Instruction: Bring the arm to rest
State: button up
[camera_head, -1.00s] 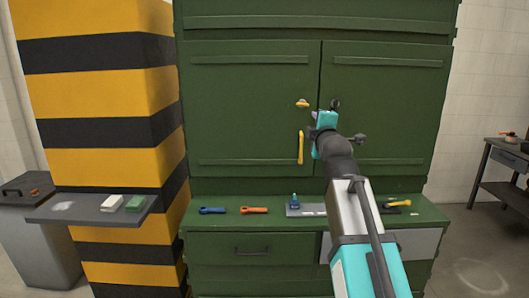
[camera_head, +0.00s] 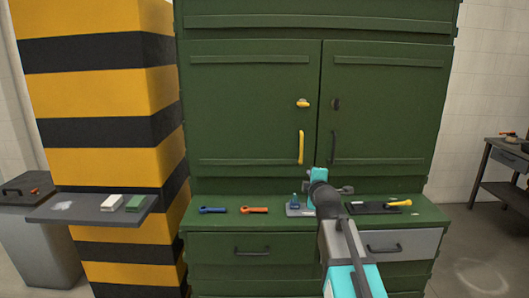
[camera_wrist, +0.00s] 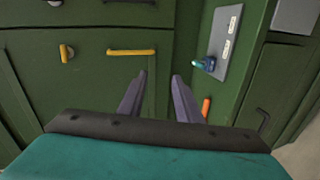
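My arm (camera_head: 344,245) reaches forward from the bottom of the head view toward the green cabinet (camera_head: 250,120). The teal wrist body (camera_head: 318,176) is in front of the lower door edge, just above the ledge (camera_head: 422,210) as seen from the head. In the wrist view my gripper (camera_wrist: 158,75) has its two dark fingers apart, with nothing between them. The fingertips are hard to make out in the head view. Both cabinet doors look shut, with a yellow knob (camera_head: 302,103) and a yellow handle (camera_head: 301,147) on the left door.
On the ledge lie a blue wrench (camera_head: 212,210), an orange wrench (camera_head: 254,210), a grey plate with a blue piece (camera_head: 295,200), and a yellow-handled tool (camera_head: 399,203) on a dark tray. A striped pillar (camera_head: 100,70) and a grey shelf (camera_head: 78,207) stand left.

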jog(key=s+f+m+g, duration=0.1)
jog(key=s+f+g, duration=0.2)
jog(key=f, duration=1.2)
jog(key=s+f+g, duration=0.2)
jog(key=s+f, duration=0.1)
jog(key=f, duration=1.2)
jog(key=s+f+m+g, duration=0.1)
jog(key=s+f+g, duration=0.1)
jog(key=s+f, duration=0.6)
jog(key=s+f+m+g, duration=0.15)
jog(key=s+f, duration=0.35)
jog(key=f, duration=0.7)
jog(key=s+f+m+g, duration=0.2)
jog(key=s+f+g, duration=0.1)
jog(key=s+f, duration=0.65)
jog(key=s+f+m+g, duration=0.2)
jog(key=s+f+g, duration=0.3)
jog(key=s, duration=0.7)
jog(key=s+f+m+g, duration=0.1)
jog(key=s+m+g, duration=0.3)
jog(key=s+m, duration=0.5)
jog(key=s, duration=0.8)
jog(key=shift+s+d+f, duration=0.25)
jog(key=shift+s+f, duration=0.1)
jog(key=shift+f, duration=0.05)
